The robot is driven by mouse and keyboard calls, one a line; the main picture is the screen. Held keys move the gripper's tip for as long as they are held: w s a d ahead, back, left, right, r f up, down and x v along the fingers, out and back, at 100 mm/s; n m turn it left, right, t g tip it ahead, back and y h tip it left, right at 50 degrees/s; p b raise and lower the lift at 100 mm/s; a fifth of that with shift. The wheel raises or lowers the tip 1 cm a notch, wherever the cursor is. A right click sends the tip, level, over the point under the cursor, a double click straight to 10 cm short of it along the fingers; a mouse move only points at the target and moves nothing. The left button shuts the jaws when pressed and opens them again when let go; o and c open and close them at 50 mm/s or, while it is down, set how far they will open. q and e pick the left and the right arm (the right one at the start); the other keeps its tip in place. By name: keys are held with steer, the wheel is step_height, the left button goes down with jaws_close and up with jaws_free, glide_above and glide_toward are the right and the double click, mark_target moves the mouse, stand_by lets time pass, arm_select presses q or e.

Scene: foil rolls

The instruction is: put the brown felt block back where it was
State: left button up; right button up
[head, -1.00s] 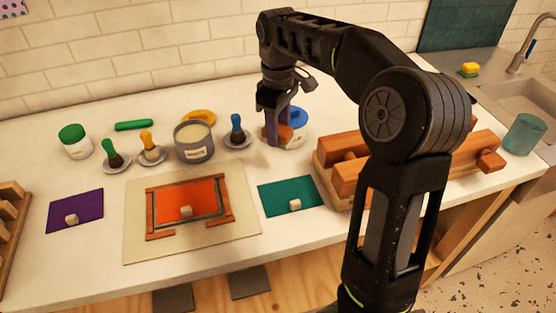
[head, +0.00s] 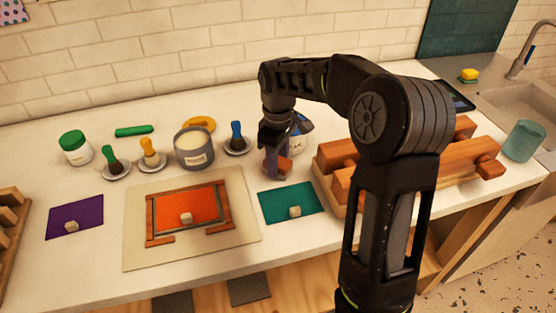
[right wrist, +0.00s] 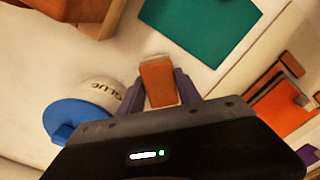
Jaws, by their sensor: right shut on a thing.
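The brown felt block (head: 285,165) is between the fingers of my right gripper (head: 277,168), which is shut on it. In the head view it is just behind the teal sheet (head: 285,204). The right wrist view shows the block (right wrist: 158,82) between the purple-grey fingers, with the teal sheet (right wrist: 200,28) beyond. I cannot tell whether the block touches the counter. My left gripper is not in view.
A glue jar with a blue lid (right wrist: 72,118) is close beside the right gripper. A wooden rack (head: 330,190) with brown rolls stands to the right. An orange sheet in a frame (head: 187,207) lies left of the teal sheet. Small brushes and a grey tub (head: 194,150) stand behind.

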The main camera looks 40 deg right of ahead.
steer(key=shift+f, duration=0.1)
steer(key=o, duration=1.3)
step_height(320, 180, up, 9)
steer(key=shift+f, duration=0.2)
step_height(320, 180, up, 4)
steer(key=shift+f+p, duration=0.15)
steer(key=shift+p, duration=0.9)
